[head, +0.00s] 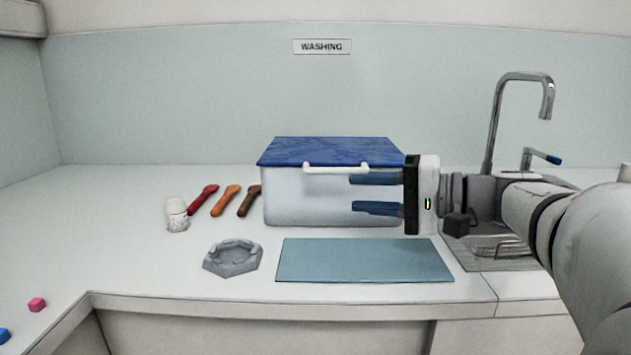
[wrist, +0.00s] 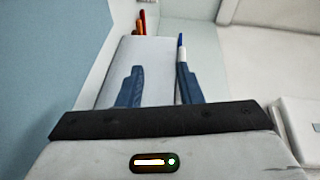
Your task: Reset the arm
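My gripper (head: 352,194) is at the end of my arm, which reaches in from the right in the head view. Its two blue fingers point left, one above the other, with a clear gap between them. They show in front of the white box (head: 300,207) with the blue lid (head: 325,150). In the wrist view the fingers (wrist: 157,88) are apart and nothing is seen between them but the white box surface (wrist: 150,60). I cannot tell whether the fingers touch the box.
A blue-grey mat (head: 365,261) and a grey ashtray-like dish (head: 232,258) lie in front. A white jar (head: 177,214) and red (head: 203,199), orange (head: 226,200) and brown (head: 249,200) utensils are left. A sink with a tap (head: 497,120) is right.

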